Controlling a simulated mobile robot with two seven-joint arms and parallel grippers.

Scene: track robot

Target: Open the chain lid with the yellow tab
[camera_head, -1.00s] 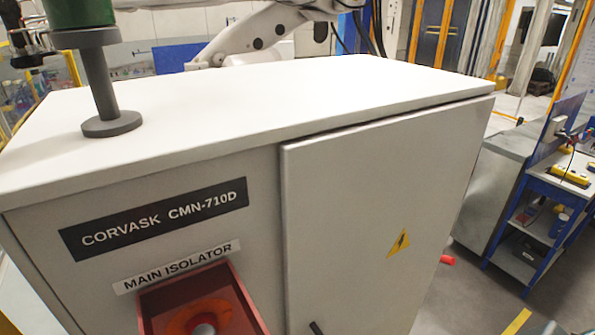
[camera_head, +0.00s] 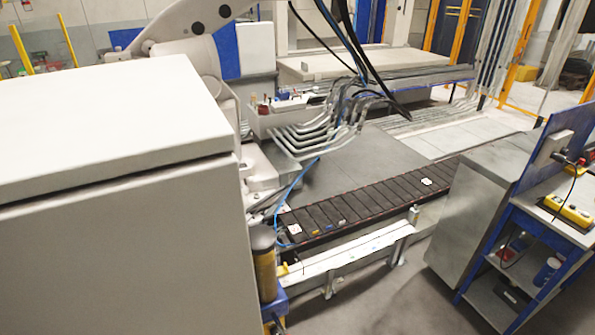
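A long black segmented chain (camera_head: 375,203) runs diagonally across the middle of the view, low beside a grey floor plate. Its top is a row of dark lids, all of which look closed at this distance. I cannot tell for sure whether the yellowish mark is a tab. Neither of my grippers is in view.
A pale cabinet (camera_head: 110,135) fills the left foreground. A white robot arm (camera_head: 190,22) stands behind it. A grey cabinet (camera_head: 470,210) and blue workbench (camera_head: 530,240) stand right. Grey floor is open between.

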